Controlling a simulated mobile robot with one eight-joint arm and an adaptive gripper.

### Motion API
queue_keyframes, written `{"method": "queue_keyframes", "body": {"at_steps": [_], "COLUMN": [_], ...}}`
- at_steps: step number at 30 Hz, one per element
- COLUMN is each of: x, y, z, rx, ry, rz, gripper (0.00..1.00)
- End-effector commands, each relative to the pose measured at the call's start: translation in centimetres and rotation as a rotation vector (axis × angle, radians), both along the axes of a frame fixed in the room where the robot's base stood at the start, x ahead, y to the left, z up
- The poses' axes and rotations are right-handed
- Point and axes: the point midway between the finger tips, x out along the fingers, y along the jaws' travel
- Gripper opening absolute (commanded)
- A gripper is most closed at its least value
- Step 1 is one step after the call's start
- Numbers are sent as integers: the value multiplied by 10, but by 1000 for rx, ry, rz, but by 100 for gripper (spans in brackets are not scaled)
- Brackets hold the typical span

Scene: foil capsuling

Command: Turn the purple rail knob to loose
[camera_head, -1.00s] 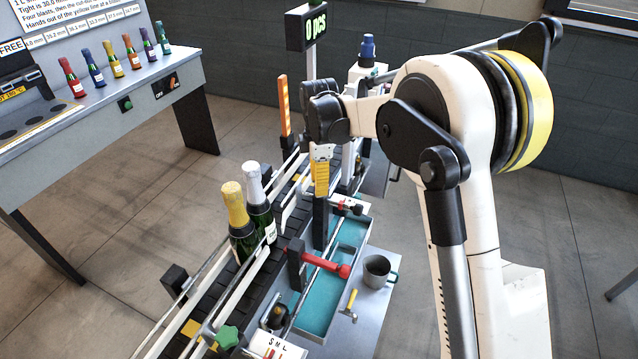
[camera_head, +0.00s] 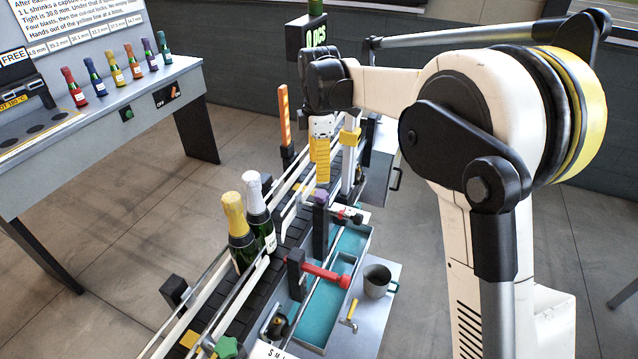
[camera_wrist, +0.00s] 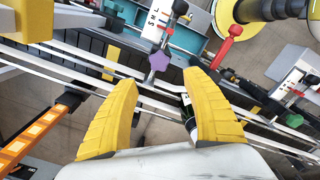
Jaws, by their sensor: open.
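The purple star-shaped rail knob (camera_head: 321,197) sits on top of a black post beside the conveyor. In the wrist view the knob (camera_wrist: 159,61) lies just beyond the gap between the fingertips. My gripper (camera_head: 321,181) is above the knob with its yellow fingers pointing down, apart from it. In the wrist view the fingers of my gripper (camera_wrist: 161,77) are spread wide with nothing between them. A white plate with letters (camera_wrist: 153,17) is near the knob. I cannot tell which setting the knob has.
Two foil-topped bottles, one gold (camera_head: 240,232) and one white (camera_head: 260,212), stand on the conveyor (camera_head: 225,280). A red-handled clamp (camera_head: 325,274), a teal tray (camera_head: 322,318) and a grey mug (camera_head: 377,281) are nearby. A green star knob (camera_head: 227,347) is at the near end. An orange upright (camera_head: 284,115) stands left of my gripper.

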Motion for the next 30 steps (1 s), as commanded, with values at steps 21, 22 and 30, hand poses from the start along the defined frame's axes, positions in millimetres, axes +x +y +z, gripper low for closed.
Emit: {"method": "queue_keyframes", "body": {"at_steps": [21, 22, 30], "x": [-11, -16, -96], "y": [-9, -13, -65], "z": [35, 37, 50], "rx": [6, 9, 88], "ry": [-22, -34, -193], "rz": [-66, -97, -565], "gripper": [57, 57, 57]}}
